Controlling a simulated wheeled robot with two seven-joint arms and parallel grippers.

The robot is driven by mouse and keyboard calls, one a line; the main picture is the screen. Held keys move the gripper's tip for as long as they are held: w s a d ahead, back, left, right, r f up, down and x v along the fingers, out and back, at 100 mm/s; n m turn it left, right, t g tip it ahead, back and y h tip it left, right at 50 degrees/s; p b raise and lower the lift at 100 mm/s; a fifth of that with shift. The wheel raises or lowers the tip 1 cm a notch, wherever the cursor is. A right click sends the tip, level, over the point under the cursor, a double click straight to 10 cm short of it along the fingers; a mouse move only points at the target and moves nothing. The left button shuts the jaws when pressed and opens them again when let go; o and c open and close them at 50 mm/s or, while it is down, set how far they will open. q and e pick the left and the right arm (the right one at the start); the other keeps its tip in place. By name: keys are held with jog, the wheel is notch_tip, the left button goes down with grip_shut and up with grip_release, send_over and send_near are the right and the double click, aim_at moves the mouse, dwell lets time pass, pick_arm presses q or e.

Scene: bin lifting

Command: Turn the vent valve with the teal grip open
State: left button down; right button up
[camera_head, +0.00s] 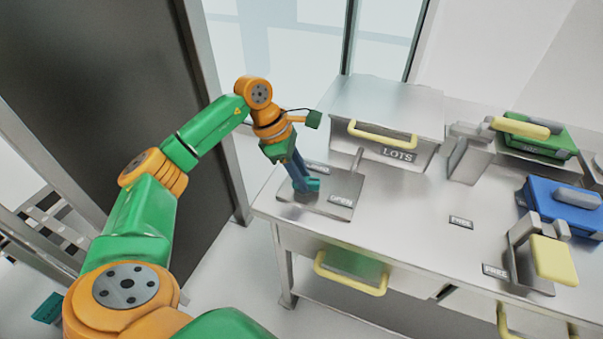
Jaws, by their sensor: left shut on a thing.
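The vent valve sits on a grey metal plate (345,184) at the left end of the steel bench. Its teal grip (313,184) shows at the tip of my left gripper (302,180), low over the plate. The left gripper points down and is shut on the teal grip; its fingers hide much of the valve. A label reading OPEN (341,200) is on the plate's near right part. Another label (317,168) lies behind the gripper and is partly hidden. A short grey post (357,159) stands at the plate's back right. My right gripper is not in view.
A metal box labelled LOTS (385,112) with a yellow handle stands behind the plate. Blue (562,205) and green (540,139) boxes and grey holders stand at the right. A yellow-handled drawer (352,265) is below.

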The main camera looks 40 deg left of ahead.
pick_arm(q)
jog(key=shift+w+m+g, duration=0.1)
jog(key=shift+m+g, duration=0.4)
jog(key=shift+m, duration=0.8)
jog(key=c, duration=0.6)
grip_release()
jog(key=shift+c, duration=0.2)
jog(key=v, duration=0.7)
jog(key=shift+a, duration=0.15)
